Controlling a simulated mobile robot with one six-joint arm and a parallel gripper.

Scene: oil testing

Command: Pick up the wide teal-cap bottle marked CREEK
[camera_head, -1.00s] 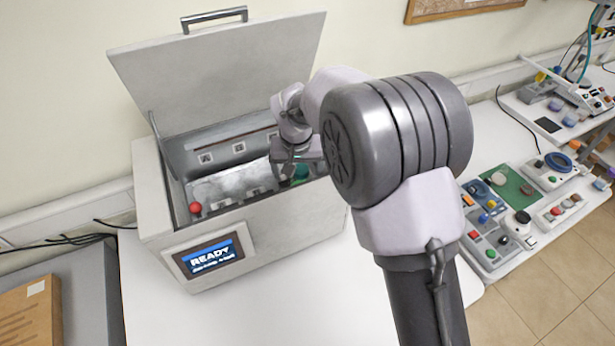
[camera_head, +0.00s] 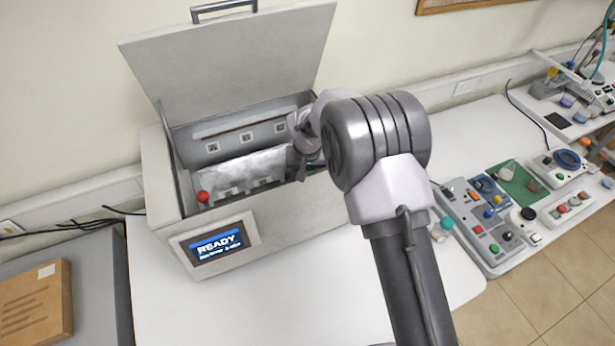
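My gripper (camera_head: 301,172) points down into the right part of the open grey box. My arm and the box's front wall hide much of it, so its fingers cannot be made out. A small bit of teal (camera_head: 317,164) shows just right of it inside the box, largely covered by my arm. It may be a teal cap. Another teal-topped item (camera_head: 446,222), perhaps a bottle, stands on the white table just right of my arm, partly hidden. I cannot read CREEK on either one. A round red cap (camera_head: 203,197) stands at the box's left end, apart from my gripper.
The grey box (camera_head: 292,222) has a raised lid (camera_head: 235,62) at the back and a READY screen (camera_head: 215,246) in front. Control panels (camera_head: 487,226) and a green board (camera_head: 522,188) lie at right. The white table (camera_head: 270,295) is clear before the box.

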